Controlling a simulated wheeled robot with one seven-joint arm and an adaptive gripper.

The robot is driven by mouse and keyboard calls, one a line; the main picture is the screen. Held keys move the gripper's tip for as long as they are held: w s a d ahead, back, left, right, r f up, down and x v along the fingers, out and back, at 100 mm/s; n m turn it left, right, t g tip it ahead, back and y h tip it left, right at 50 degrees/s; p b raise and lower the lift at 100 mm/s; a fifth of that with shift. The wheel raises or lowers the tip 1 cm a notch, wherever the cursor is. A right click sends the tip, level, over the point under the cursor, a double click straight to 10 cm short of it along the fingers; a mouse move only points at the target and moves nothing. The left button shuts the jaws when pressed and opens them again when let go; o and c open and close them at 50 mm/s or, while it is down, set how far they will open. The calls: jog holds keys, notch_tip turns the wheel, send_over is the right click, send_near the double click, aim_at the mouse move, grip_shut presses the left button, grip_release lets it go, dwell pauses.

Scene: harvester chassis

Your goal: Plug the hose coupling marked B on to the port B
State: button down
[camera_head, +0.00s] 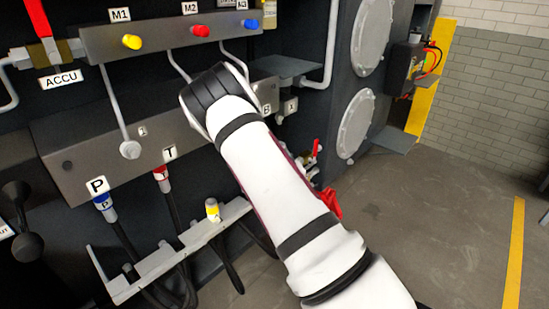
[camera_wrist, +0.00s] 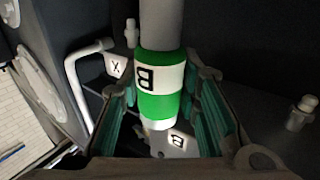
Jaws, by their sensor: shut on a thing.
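In the wrist view, the hose coupling (camera_wrist: 160,80) has green and white bands and a black letter B, turned over in the picture. My gripper (camera_wrist: 166,108) has its green-padded fingers on both sides of the coupling and is shut on it. A grey hose (camera_wrist: 161,22) runs from it to the top edge. Just below the coupling's lower end is a plate marked B (camera_wrist: 178,141). The port B itself is hidden, and I cannot tell whether the coupling touches it. In the head view, the B label (camera_head: 266,110) shows beside my arm, which hides my gripper and the coupling.
The P coupling (camera_head: 105,206) and T coupling (camera_head: 162,181) are on the manifold's left part. A yellow-marked coupling (camera_head: 212,210) stands in the rack (camera_head: 185,245) below. A bent pipe (camera_wrist: 75,75) and an X label (camera_wrist: 116,65) are near the gripper. Floor is clear at right.

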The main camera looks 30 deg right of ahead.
dwell(0.3)
jog(key=shift+f+b, duration=0.75)
jog(key=shift+f, duration=0.4)
jog(key=w+a+b, duration=0.2)
jog(key=w+b, duration=0.1)
jog(key=w, duration=0.5)
jog(key=w+a+b, duration=0.3)
jog(key=w+b, duration=0.1)
jog(key=w, duration=0.3)
jog(key=shift+w, duration=0.4)
jog(key=shift+r, duration=0.2)
notch_tip(320, 180, up, 2)
jog(key=shift+r+p, duration=0.1)
jog(key=shift+p, duration=0.25)
